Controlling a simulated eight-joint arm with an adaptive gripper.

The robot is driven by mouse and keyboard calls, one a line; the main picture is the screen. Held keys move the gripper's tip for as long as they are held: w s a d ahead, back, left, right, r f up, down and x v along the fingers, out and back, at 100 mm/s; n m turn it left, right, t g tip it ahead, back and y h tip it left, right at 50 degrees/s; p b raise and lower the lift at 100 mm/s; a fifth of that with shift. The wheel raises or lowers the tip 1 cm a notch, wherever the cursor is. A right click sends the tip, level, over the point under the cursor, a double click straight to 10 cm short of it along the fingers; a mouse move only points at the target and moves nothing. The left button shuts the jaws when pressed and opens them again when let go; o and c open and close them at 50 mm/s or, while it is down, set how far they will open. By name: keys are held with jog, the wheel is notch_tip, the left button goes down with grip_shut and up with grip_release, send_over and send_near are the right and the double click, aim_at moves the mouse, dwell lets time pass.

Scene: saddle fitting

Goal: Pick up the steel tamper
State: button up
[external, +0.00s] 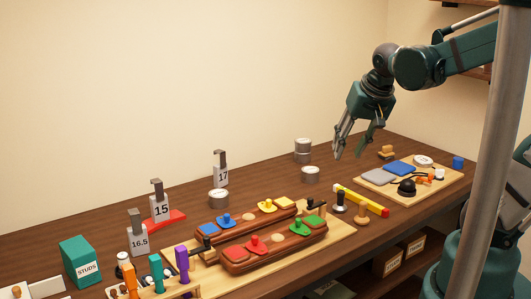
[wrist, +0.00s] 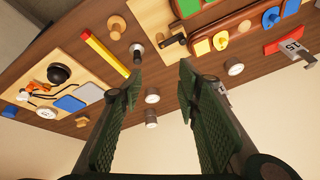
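The steel tamper appears to be the small upright piece with a dark handle and a pale metallic part (external: 340,200), standing on the table beside the yellow bar. In the wrist view it seems to be the dark and silver piece (wrist: 137,52) just beyond the left fingertip. A similar wooden piece (external: 361,214) stands close to it, and shows in the wrist view (wrist: 116,26). My gripper (external: 348,153) is open and empty, raised above the table behind these pieces. Both fingers spread apart in the wrist view (wrist: 160,72).
A yellow bar with a red end (external: 362,200) lies by the tamper. A wooden board with saddle blocks (external: 275,240) is left of it. Steel cylinders (external: 310,174) stand behind. A board with pads and a black dome (external: 407,188) is at right.

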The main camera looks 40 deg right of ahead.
jog(key=w+m, duration=0.1)
jog(key=m+g+p, duration=0.3)
jog(key=m+g, duration=0.2)
jog(key=m, duration=0.7)
send_over(341, 191)
jog(key=a, duration=0.1)
jog(key=shift+h, duration=0.4)
notch_tip(341, 191, down, 13)
jog(key=shift+s, duration=0.1)
jog(key=shift+d+f+m, duration=0.35)
jog(key=shift+f+m, duration=0.25)
jog(key=shift+f, duration=0.25)
jog(key=shift+f, duration=0.1)
jog(key=shift+d+f, duration=0.1)
jog(key=shift+f, duration=1.1)
jog(key=shift+f, duration=0.1)
jog(key=shift+d+f, duration=0.2)
jog(key=shift+f, duration=2.3)
